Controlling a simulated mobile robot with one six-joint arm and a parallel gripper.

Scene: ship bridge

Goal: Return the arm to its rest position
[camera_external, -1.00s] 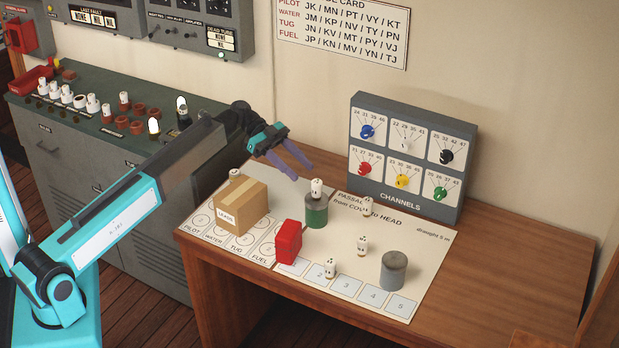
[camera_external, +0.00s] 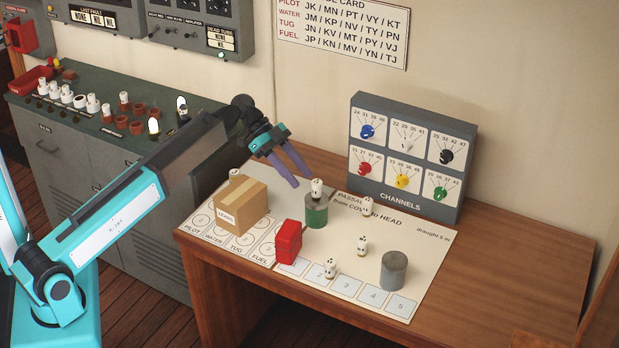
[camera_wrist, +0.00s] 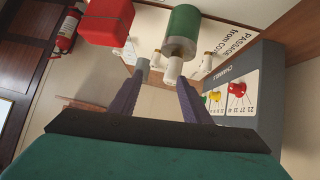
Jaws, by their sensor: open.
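My gripper (camera_external: 300,180) is open and empty in the external view, with its two purple fingers pointing down and to the right. It is above the back part of the desk, up and left of a white piece on a green cylinder (camera_external: 316,215). My teal and dark arm (camera_external: 110,220) reaches from the lower left, bent at the elbow and wrist. In the wrist view the fingers (camera_wrist: 158,88) stand apart with nothing between them held. The green cylinder (camera_wrist: 182,28) shows beyond the fingertips with the white piece (camera_wrist: 174,68) at its end.
A cardboard box (camera_external: 242,208), a red block (camera_external: 288,242), a grey cylinder (camera_external: 394,270) and several white pieces stand on the paper chart (camera_external: 400,235). The channel box (camera_external: 412,155) stands behind them. A console (camera_external: 110,180) adjoins at left. The desk's right side is clear.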

